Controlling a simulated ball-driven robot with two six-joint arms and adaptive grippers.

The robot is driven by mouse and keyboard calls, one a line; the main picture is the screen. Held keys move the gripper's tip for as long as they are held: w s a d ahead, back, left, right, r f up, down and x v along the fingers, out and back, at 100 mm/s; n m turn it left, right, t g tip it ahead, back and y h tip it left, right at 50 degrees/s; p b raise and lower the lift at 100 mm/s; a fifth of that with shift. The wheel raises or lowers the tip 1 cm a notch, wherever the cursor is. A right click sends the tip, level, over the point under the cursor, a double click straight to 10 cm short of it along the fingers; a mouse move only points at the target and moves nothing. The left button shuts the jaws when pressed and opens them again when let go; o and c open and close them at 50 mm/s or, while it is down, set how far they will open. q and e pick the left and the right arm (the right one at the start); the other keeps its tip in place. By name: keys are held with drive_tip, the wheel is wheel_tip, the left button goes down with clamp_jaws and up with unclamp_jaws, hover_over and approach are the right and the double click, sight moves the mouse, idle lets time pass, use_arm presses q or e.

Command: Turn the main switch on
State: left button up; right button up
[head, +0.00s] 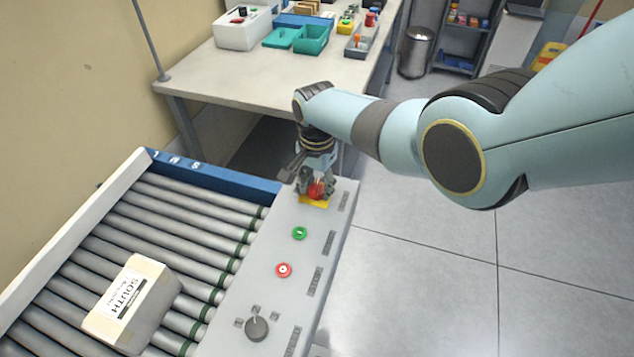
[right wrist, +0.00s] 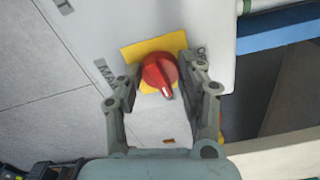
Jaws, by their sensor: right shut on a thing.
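The main switch is a red rotary knob (head: 317,190) on a yellow plate at the far end of the grey control panel (head: 313,226). My right gripper (head: 316,184) reaches down over it and is shut on it. In the right wrist view the red knob (right wrist: 159,73) sits between the two fingers of my right gripper (right wrist: 161,68), on the yellow plate (right wrist: 128,52). Its pointer ridge points toward the lower edge of that picture. Lettering beside the plate is partly covered by a finger. My left gripper is not in view.
The panel also carries a green button (head: 299,233), a red button (head: 283,270) and a black selector knob (head: 257,328). A box marked SOUTH (head: 132,300) lies on the roller conveyor (head: 190,215). A table (head: 255,75) with bins stands behind.

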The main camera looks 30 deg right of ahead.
sight(317, 185)
drive_tip(key=shift+m, duration=0.9)
drive_tip(key=o, duration=1.2)
wheel_tip(317, 185, up, 12)
